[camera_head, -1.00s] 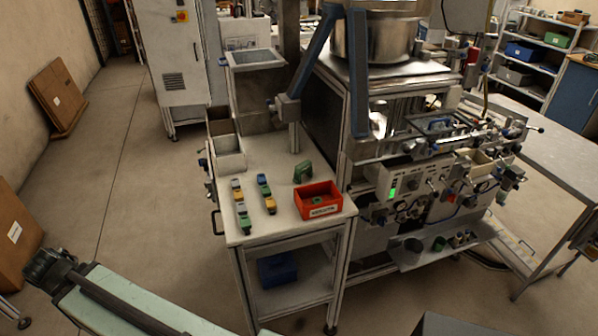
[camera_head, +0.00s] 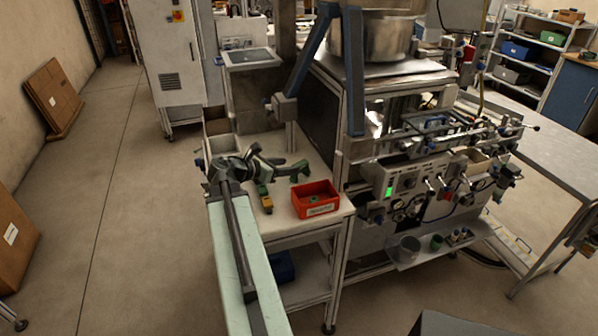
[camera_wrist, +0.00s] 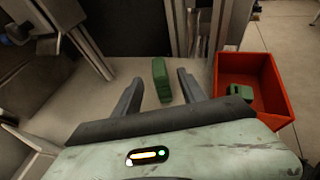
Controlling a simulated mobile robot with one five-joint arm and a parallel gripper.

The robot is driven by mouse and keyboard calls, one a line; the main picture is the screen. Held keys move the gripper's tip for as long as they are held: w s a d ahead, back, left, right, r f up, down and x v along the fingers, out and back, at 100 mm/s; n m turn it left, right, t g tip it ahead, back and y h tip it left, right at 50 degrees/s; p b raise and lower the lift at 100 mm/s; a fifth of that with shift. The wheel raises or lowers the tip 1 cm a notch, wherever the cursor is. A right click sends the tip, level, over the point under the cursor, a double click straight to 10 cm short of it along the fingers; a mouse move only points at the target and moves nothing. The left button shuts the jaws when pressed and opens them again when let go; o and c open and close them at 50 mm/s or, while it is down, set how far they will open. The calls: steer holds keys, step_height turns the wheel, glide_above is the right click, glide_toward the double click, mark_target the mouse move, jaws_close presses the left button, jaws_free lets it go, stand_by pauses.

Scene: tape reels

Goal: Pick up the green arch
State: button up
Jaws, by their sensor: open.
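The green arch (camera_head: 299,168) stands on the table behind the red bin, partly hidden by my gripper in the head view. In the head view my gripper (camera_head: 281,167) reaches over the table from the left, beside the arch.
A red bin (camera_head: 316,210) with a green piece inside stands right of the arch; it also shows in the wrist view (camera_wrist: 272,85). A machine frame post (camera_head: 342,195) rises at the table's right edge.

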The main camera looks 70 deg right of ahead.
mark_target(298, 164)
steer(key=b+x, duration=0.2)
steer(key=x, duration=0.5)
steer(key=shift+r, duration=0.1)
jaws_close()
